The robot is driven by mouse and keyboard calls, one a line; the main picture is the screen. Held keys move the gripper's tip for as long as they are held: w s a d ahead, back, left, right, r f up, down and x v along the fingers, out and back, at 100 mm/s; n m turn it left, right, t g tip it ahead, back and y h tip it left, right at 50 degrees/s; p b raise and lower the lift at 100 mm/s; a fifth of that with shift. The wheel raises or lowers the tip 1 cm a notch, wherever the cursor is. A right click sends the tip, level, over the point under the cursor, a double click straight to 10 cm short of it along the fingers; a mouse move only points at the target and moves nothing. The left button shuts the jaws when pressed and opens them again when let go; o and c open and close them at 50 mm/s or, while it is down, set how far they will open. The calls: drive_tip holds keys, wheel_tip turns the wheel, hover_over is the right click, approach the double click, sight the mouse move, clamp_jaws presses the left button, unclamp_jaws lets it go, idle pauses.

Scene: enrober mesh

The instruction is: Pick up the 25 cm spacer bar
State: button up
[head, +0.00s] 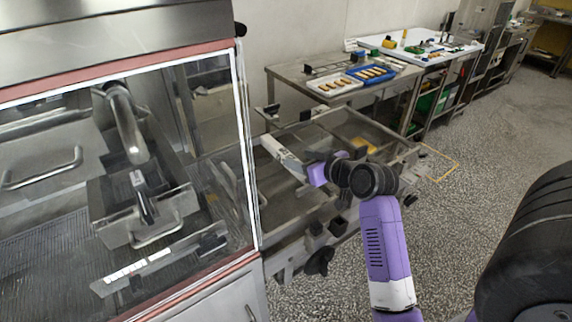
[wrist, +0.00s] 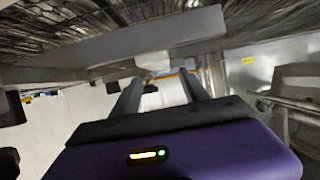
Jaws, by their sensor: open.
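My gripper (wrist: 160,82) is open, its two grey fingers reaching forward in the wrist view with nothing seen held between them. A pale grey flat bar-like piece (wrist: 135,42) crosses above and beyond the fingers, apart from them as far as I can tell. In the head view my purple hand is low over the steel conveyor frame (head: 290,217), and the fingertips are hard to make out. A pale flat piece (head: 281,151) lies just left of the hand. I cannot tell whether either piece is the 25 cm spacer bar; no marking shows its length.
A glass-fronted machine (head: 247,150) stands close on the left. Behind the frame, a steel table (head: 290,72) bears a blue tray (head: 389,72) and a white tray (head: 325,93). A white-topped table (head: 455,55) holds small coloured items.

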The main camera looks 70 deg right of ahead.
sight(287, 155)
drive_tip(key=p+x, duration=0.1)
drive_tip(key=x, duration=0.6)
drive_tip(key=shift+w+a+p, duration=0.1)
drive_tip(key=shift+w+p, duration=0.2)
clamp_jaws()
